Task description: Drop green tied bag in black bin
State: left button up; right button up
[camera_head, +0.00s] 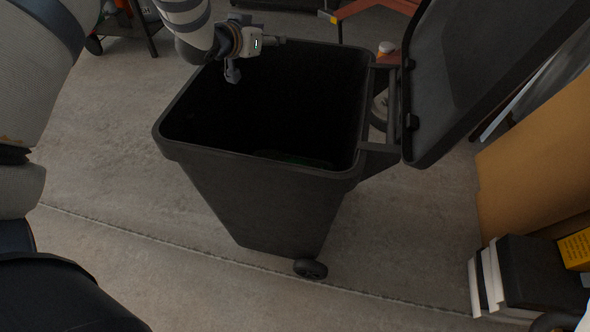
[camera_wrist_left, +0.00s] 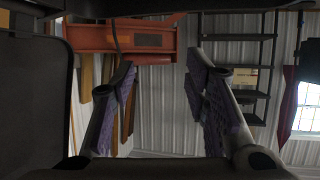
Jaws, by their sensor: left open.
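The black bin (camera_head: 265,200) stands upright on the concrete floor in the middle of the head view. Its lid (camera_head: 480,70) is swung open to the right. Something dark green (camera_head: 292,158) shows faintly deep inside the bin; it is too dark to tell its shape, but it may be the green tied bag. My left gripper (camera_head: 256,58) is above the bin's far left rim. In the left wrist view its fingers (camera_wrist_left: 165,105) are spread apart with nothing between them. My right gripper is not in view.
Cardboard (camera_head: 540,160) and a dark box with white edges (camera_head: 525,275) stand at the right. A red metal frame (camera_head: 372,8) is behind the bin. The floor (camera_head: 110,150) left of the bin is clear. Shelving (camera_wrist_left: 240,60) shows in the wrist view.

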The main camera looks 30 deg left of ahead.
pick_arm(q)
jog(key=v, duration=1.2)
